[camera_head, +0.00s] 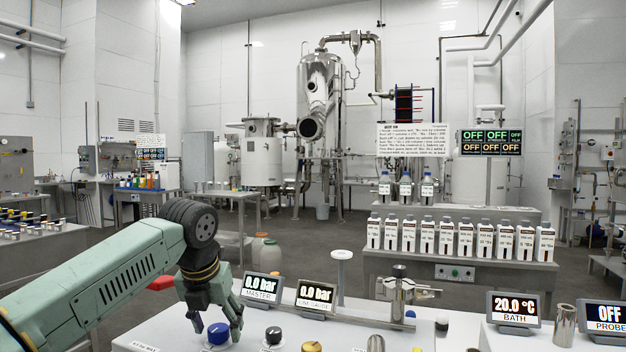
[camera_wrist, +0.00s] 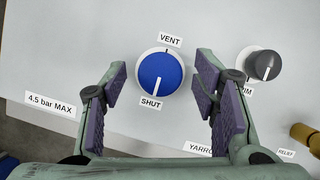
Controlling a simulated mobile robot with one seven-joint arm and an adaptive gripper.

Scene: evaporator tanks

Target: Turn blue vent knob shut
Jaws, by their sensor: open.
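The blue vent knob (camera_wrist: 160,75) is on a light panel in the wrist view, between a VENT label above and a SHUT label below. Its white pointer line is on the lower half and points toward SHUT. In the head view the blue knob (camera_head: 218,333) shows at the lower left of the white bench top. My gripper (camera_wrist: 161,82) is open, with one purple-padded finger on each side of the knob and gaps between pads and knob. In the head view my gripper (camera_head: 216,318) reaches down over the knob.
A dark knob (camera_wrist: 264,65) is right of my right finger, and a brass fitting (camera_wrist: 306,138) lies farther right. Two gauge displays, MASTER (camera_head: 261,288) and its neighbour (camera_head: 316,295), both reading 0.0 bar, stand behind the knobs. A 4.5 bar MAX label (camera_wrist: 50,104) is at left.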

